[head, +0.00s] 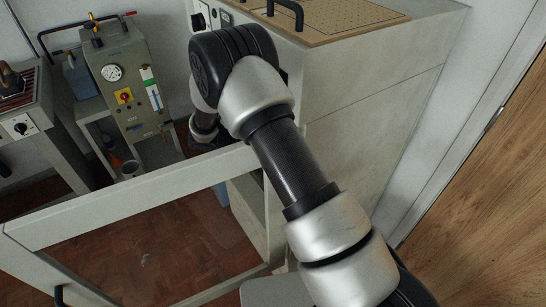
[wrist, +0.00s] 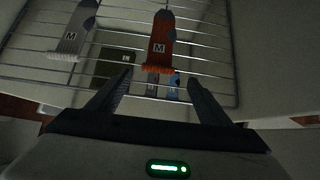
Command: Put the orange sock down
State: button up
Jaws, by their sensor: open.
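The orange sock (wrist: 160,35), with a blue-grey heel patch and a white M label, lies on a wire rack (wrist: 215,58) in the wrist view. Its ribbed cuff end points toward my gripper (wrist: 160,77). My gripper is open, one finger to each side of the cuff end and apart from it. Nothing is between the fingers that I can see held. In the head view my arm and the white cabinet hide the gripper and the sock.
A grey sock (wrist: 75,32) lies on the rack to the left. A dark labelled item (wrist: 113,68) and blue items (wrist: 171,84) show below the bars. In the head view, a white open frame (head: 130,198) crosses in front, with a grey machine (head: 130,85) behind.

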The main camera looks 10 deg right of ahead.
jog(key=v, duration=0.6)
jog(key=shift+w, duration=0.15)
